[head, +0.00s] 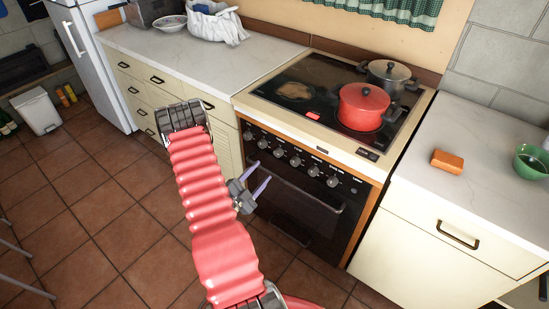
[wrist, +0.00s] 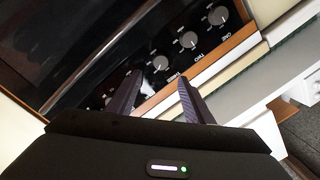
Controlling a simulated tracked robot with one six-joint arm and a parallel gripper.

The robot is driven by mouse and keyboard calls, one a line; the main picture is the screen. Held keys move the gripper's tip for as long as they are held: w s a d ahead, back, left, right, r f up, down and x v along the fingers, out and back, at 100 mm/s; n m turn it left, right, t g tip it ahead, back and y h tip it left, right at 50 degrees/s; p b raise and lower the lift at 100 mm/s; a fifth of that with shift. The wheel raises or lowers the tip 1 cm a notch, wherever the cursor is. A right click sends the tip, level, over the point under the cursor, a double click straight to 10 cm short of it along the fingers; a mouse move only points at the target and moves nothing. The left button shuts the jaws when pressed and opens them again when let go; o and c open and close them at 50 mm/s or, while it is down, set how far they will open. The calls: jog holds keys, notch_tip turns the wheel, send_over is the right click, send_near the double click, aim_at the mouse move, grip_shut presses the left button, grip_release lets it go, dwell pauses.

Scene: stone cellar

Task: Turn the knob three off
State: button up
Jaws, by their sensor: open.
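Knob three (wrist: 160,63) is a round grey knob on the cooker's black control panel, labelled THREE in the tilted wrist view. In the head view it appears to be the third knob from the left (head: 278,153). Its exact pointer setting is too small to read. My gripper (head: 264,178) is open and empty in front of the oven, a little below the knob row. In the wrist view its two dark purple fingers (wrist: 158,80) stand apart, with knob three beyond the gap between their tips, not visibly touched.
Knobs two (wrist: 189,39) and one (wrist: 217,15) sit close beside knob three. The oven door handle (head: 298,183) runs below the panel. A red pot (head: 362,107) and a grey pot (head: 388,76) stand on the hob. An orange sponge (head: 447,161) lies on the right counter.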

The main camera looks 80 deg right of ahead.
aim_at(277, 155)
jog(key=x, duration=1)
jog(key=shift+s+d, duration=0.1)
jog(key=shift+d, duration=0.15)
jog(key=c, duration=1)
